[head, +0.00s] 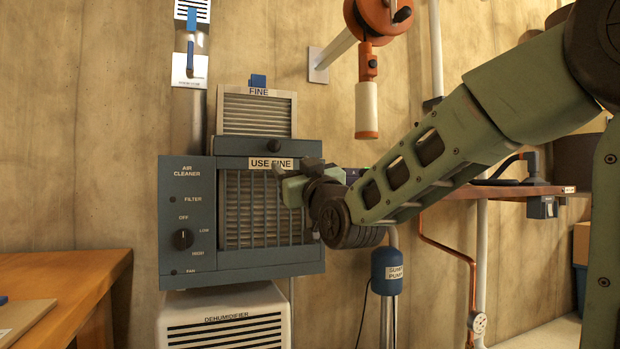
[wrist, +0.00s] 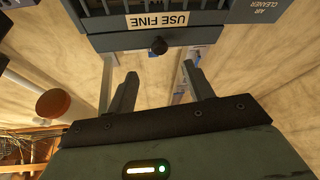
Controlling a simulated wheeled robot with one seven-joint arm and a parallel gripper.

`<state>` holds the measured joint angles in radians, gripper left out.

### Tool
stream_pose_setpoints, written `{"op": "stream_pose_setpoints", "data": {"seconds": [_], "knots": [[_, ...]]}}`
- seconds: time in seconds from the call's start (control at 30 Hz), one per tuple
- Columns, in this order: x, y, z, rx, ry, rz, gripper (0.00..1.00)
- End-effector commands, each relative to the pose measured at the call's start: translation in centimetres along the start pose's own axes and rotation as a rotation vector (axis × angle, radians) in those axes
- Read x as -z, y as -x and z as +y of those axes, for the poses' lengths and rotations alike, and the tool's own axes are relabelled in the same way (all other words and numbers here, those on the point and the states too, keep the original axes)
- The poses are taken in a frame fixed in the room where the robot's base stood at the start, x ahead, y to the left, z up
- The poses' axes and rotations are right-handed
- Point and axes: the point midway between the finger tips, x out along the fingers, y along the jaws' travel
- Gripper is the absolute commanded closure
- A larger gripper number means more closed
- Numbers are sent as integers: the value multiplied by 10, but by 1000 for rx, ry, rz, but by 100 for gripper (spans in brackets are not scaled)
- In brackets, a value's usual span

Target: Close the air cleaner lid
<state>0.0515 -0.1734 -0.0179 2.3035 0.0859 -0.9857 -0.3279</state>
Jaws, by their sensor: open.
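The blue-grey air cleaner (head: 190,225) hangs on the wall, with a barred front grille and pleated filter material behind the bars. Its dark lid (head: 232,147) is the strip along the top with a round black knob (head: 275,146), above the "USE FINE" label (head: 271,163). I cannot tell the lid's exact angle. In the wrist view, the knob (wrist: 158,46) and label (wrist: 155,20) appear upside down. My gripper (head: 291,187) is in front of the grille's upper right, below the knob. Its fingers (wrist: 161,72) are open and empty, apart from the knob.
A pleated filter panel marked "FINE" (head: 257,112), with a blue tab, stands above the lid. A dehumidifier (head: 226,320) is below the cleaner. A wooden bench (head: 75,275) is left. A sump pump (head: 387,271) and pipes are right. An orange reel (head: 378,14) hangs above.

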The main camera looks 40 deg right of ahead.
Motion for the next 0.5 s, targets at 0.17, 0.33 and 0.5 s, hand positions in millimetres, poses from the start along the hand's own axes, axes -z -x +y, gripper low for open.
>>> {"op": "stream_pose_setpoints", "data": {"seconds": [0.17, 0.33, 0.5], "knots": [[2, 39, 0, 2, 0, -1, 48], [0, 64, 0, 2, -1, -3, 48], [-1, 74, 0, 1, -1, -2, 48]]}}
